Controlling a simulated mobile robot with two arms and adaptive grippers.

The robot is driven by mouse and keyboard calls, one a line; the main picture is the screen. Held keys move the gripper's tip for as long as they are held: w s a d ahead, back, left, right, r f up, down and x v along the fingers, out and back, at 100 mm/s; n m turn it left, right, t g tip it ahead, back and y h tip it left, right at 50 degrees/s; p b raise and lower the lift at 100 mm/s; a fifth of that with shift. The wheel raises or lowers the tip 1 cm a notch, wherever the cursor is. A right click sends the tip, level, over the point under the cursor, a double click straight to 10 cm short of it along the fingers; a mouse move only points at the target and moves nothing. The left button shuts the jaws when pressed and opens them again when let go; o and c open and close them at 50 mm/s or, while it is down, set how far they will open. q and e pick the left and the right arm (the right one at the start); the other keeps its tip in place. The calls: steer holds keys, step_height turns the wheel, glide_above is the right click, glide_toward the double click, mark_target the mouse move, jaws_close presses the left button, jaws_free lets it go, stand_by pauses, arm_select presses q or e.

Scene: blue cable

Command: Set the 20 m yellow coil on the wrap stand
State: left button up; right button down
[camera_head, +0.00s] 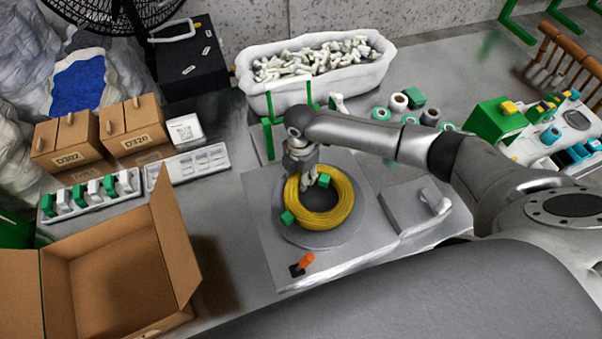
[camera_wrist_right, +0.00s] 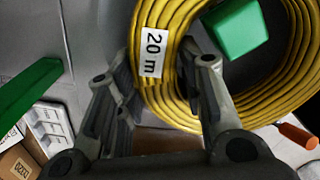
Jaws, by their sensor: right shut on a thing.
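The yellow coil (camera_head: 343,211) is at the round grey plate of the wrap stand (camera_head: 318,240), in the middle of the head view. Green blocks (camera_head: 288,218) of the stand show at its edge and inside its ring. My right gripper (camera_head: 306,182) is shut on the coil's left, far side. The right wrist view shows the coil (camera_wrist_right: 155,95) between the fingers (camera_wrist_right: 165,95), with a white "20 m" label (camera_wrist_right: 154,54). I cannot tell whether the coil rests on the plate or hangs just above it. My left gripper is not in view.
An orange-handled lever (camera_head: 306,260) stands at the stand base's front. An open cardboard box (camera_head: 110,265) is at left. A white bin of pale pieces (camera_head: 320,92) and several tape rolls (camera_head: 399,102) lie behind. A grey device (camera_head: 415,205) sits right of the stand.

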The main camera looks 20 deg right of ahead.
steer(key=shift+f, duration=0.3)
stand_by(0.6)
steer(key=shift+f+p, duration=0.2)
steer(key=shift+p, duration=0.1)
stand_by(0.6)
steer(key=c, duration=1.3)
jaws_free()
steer(key=shift+o, duration=0.2)
steer(key=o, duration=0.5)
steer(key=shift+o, duration=0.2)
steer(key=shift+s+f, duration=0.1)
